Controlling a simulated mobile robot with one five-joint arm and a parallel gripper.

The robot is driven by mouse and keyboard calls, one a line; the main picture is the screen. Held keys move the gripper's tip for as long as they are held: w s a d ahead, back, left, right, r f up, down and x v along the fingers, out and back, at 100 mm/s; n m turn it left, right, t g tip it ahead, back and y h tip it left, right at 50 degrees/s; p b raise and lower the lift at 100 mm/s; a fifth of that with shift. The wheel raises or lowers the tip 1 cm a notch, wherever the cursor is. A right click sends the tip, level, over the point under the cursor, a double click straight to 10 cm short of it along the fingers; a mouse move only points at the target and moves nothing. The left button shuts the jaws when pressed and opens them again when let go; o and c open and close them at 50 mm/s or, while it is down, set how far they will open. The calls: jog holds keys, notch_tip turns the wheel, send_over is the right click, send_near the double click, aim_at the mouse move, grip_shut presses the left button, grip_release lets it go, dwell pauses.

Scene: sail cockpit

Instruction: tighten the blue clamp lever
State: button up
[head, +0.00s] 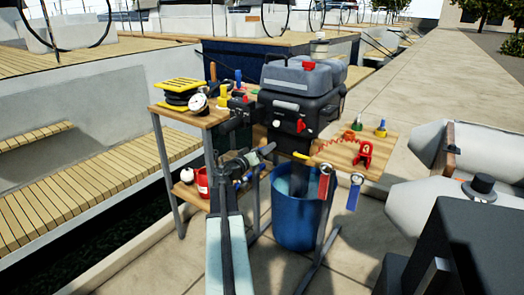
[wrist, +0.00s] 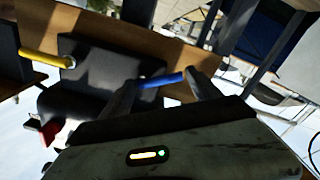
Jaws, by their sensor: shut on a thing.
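The blue clamp lever (wrist: 160,80) lies between the two dark fingers of my gripper (wrist: 158,88) in the wrist view. My gripper is shut on it, with a finger at each end of the visible blue part. In the head view my gripper (head: 254,162) is in front of the dark outboard motor (head: 292,108), below its body. The lever's mount is hard to make out behind the fingers. A yellow lever (wrist: 45,58) sticks out to the left in the wrist view, apart from my gripper. It also shows in the head view (head: 300,155).
A wooden stand (head: 190,118) at left holds a yellow-ended reel (head: 180,90) and a gauge (head: 198,103). A blue bucket (head: 295,222) stands below.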

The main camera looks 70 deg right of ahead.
jog(key=n, duration=0.4)
jog(key=s+f+n+b, duration=0.1)
jog(key=n, duration=0.3)
jog(key=s+n, duration=0.1)
jog(key=n, duration=0.2)
jog(key=shift+s+a+f+n, duration=0.1)
jog(key=shift+a+f+n, duration=0.2)
jog(key=shift+n, duration=0.1)
dwell(0.3)
jog(key=o, duration=1.4)
jog(key=shift+c, duration=0.2)
jog(key=shift+s, duration=0.1)
jog(key=v, duration=0.8)
